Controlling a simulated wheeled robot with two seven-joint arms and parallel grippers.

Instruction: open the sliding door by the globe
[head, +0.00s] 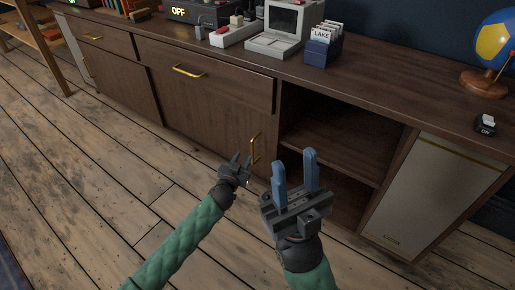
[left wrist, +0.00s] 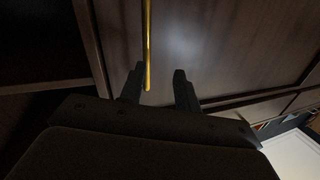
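The dark wood cabinet's door (head: 205,105) has an upright gold handle (head: 255,148) at its right edge, beside an open shelf bay (head: 335,145). The blue and yellow globe (head: 495,42) stands on the cabinet top at far right. My left gripper (head: 240,160) is open, just left of the handle. In the left wrist view, the handle's end (left wrist: 148,60) shows between the spread fingertips (left wrist: 158,78), nearer the left finger; I cannot tell whether they touch. My right gripper (head: 294,162), with blue fingers, is open and empty in front of the open bay.
A pale panel (head: 430,195) fills the cabinet's right end. A drawer with a gold handle (head: 189,71) lies above the door. The plank floor in front is clear.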

